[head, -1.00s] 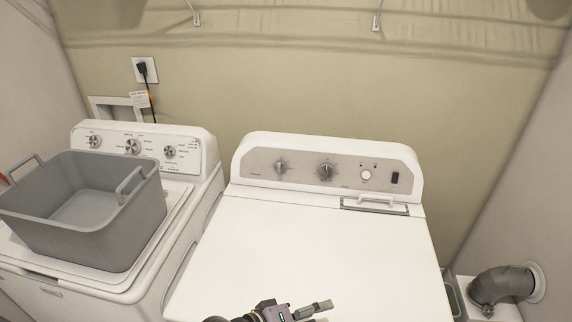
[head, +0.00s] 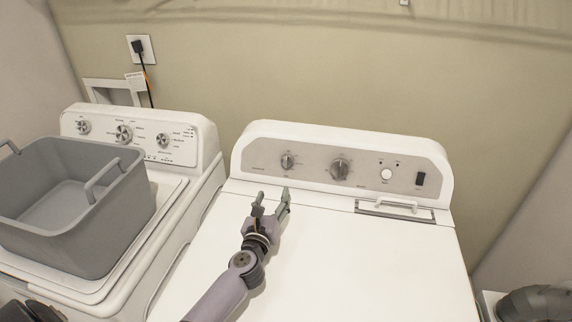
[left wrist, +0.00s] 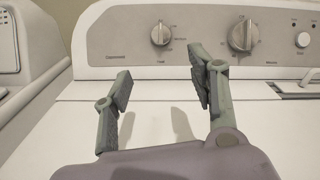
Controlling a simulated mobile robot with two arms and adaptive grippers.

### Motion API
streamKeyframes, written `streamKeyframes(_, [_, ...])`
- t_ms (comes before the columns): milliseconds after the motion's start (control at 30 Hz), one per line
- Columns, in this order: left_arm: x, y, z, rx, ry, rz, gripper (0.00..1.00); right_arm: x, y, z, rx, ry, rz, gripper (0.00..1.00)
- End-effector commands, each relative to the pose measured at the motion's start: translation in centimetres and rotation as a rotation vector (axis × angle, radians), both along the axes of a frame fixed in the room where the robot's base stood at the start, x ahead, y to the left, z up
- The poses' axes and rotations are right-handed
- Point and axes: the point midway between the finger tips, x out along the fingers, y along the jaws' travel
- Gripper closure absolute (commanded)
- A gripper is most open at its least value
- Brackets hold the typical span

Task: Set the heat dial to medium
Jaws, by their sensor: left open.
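The dryer's control panel (head: 262,155) carries two grey dials. The smaller left dial (head: 287,161) and the larger right dial (head: 340,168) both show in the head view. In the left wrist view, the left dial (left wrist: 161,34) is above the gap between my fingers, and the right dial (left wrist: 243,34) is above the right finger. The label lettering is too small to read surely. My left gripper (head: 270,204) is open and empty over the dryer top, just in front of the panel below the left dial. It also shows in the left wrist view (left wrist: 160,85), apart from both dials.
A white button (head: 386,174) and a dark switch (head: 420,179) sit on the panel's right. A grey basket (head: 95,228) stands on the washer at left. The dryer's top (head: 340,260) is clear apart from my arm.

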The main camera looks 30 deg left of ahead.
Motion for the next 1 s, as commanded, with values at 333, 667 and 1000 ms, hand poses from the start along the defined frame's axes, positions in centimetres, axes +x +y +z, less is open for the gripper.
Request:
streamKeyframes(333, [7.2,1.9,0.3,0.005,-0.003,0.0,0.47,-1.2,-0.1,-0.1,-0.003,0.019,0.0,0.3])
streamKeyframes(667, [13.0,3.5,0.0,0.007,-0.002,-0.001,0.47,0.3,-0.1,-1.3,0.0,-0.004,0.001,0.3])
streamKeyframes(1000, [15.2,4.0,0.1,0.005,-0.001,-0.002,0.47,-0.1,-0.1,-1.9,-0.001,0.002,0.001,0.3])
